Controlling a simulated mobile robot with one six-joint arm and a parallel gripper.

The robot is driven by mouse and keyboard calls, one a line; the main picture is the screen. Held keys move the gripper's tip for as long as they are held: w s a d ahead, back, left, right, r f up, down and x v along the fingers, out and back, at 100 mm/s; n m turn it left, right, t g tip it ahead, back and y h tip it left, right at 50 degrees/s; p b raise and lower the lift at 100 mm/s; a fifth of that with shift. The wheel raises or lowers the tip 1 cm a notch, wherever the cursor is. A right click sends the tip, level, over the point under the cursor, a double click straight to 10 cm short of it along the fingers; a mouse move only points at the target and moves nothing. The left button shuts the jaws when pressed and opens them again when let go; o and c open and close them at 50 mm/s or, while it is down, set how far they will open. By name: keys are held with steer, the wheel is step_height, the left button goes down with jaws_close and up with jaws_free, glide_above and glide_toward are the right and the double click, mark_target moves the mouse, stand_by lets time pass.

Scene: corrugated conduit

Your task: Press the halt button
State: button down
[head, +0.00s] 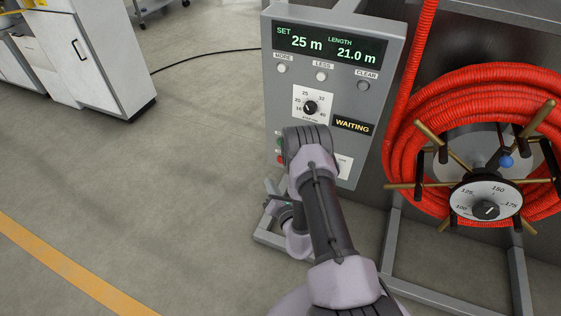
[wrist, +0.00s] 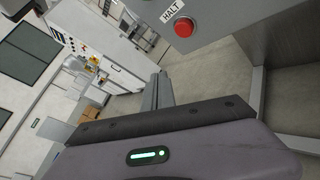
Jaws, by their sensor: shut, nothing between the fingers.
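The halt button is a round red button (wrist: 184,27) on a grey panel face at the top of the wrist view, beside a white label reading HALT (wrist: 172,10). In the head view a small red button (head: 280,159) shows at the panel's lower left edge, just left of my arm. My gripper (wrist: 158,92) is shut and empty, its fingers pointing up from the bottom of the wrist view. The button stands above and to the right of the fingertips there, apart from them. In the head view my arm covers part of the lower panel.
The control panel (head: 385,90) shows SET 25 m, LENGTH 21.0 m and a WAITING sign (head: 352,126). A dial (head: 311,107) sits above my arm. A red corrugated conduit coil (head: 400,165) with a spoked reel stands at right. Floor at left is clear.

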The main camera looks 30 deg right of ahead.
steer(key=w+d+b, duration=0.1)
steer(key=w+d, duration=0.3)
steer(key=d, duration=0.1)
steer(key=shift+w+d+b, duration=0.3)
steer(key=shift+d, duration=0.05)
steer(key=shift+d, duration=0.1)
stand_by(1.7)
steer(key=shift+w+d, duration=0.25)
steer(key=shift+w+d+b, duration=0.3)
steer(key=shift+d+b, duration=0.05)
steer(key=shift+d, duration=0.05)
stand_by(0.7)
steer(key=shift+a, duration=0.1)
steer(key=shift+s+a, duration=0.55)
steer(key=shift+a, duration=0.1)
steer(key=shift+s+a+p, duration=0.3)
steer(key=shift+s+a, duration=0.5)
steer(key=shift+a, duration=0.2)
steer(key=shift+s+a+p, duration=0.3)
steer(key=shift+s+a, duration=0.45)
steer(key=shift+a, duration=0.2)
